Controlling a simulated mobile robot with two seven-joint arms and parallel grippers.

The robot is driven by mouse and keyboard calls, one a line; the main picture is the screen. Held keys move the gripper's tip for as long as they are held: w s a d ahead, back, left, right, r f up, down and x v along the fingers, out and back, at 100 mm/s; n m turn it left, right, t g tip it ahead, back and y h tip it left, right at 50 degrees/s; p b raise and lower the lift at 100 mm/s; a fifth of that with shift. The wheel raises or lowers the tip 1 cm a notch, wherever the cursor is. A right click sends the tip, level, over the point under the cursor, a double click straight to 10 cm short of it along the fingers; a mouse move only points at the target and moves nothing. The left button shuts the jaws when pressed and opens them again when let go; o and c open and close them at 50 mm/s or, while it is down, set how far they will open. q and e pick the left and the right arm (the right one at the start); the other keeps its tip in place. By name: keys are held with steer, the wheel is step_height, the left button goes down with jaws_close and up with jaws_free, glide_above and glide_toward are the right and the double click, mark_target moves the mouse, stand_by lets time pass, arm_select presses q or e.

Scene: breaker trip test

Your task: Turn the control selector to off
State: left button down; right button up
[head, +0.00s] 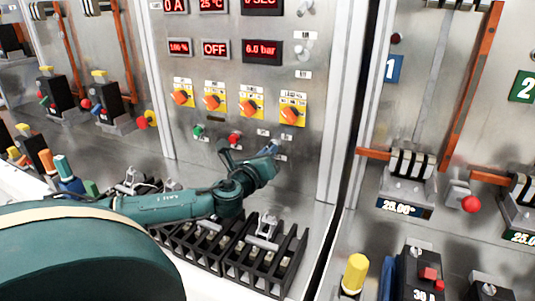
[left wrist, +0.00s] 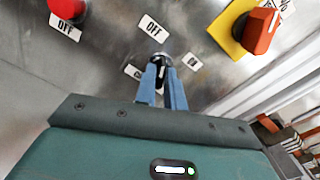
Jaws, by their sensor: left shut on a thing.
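The control selector (left wrist: 162,61) is a small dark knob on the steel panel, seen between my fingertips in the left wrist view. An OFF label (left wrist: 152,28) sits above it, and an ON label (left wrist: 193,62) is to its right. A third label (left wrist: 134,72), partly hidden, is to its left. My left gripper (left wrist: 162,70) has its blue fingers shut on the selector. In the head view my left gripper (head: 273,149) is at the lower panel, and its fingers cover the knob. I cannot tell clearly which way the knob points. My right gripper is not in view.
Orange selectors on yellow plates (head: 252,105) form a row above my gripper. A red button (head: 234,139) and a green button (head: 198,131) are close by to the left. Black slotted holders (head: 285,262) stand below my arm. A panel post (head: 343,120) rises at right.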

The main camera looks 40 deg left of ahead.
arm_select(q)
steer(key=n, duration=0.3)
steer(key=shift+n, duration=0.6)
steer(key=c, duration=1.5)
jaws_free()
steer(key=v, duration=1.1)
steer(key=shift+s+b, duration=0.3)
steer(key=shift+b, duration=0.1)
steer(key=shift+v, duration=0.8)
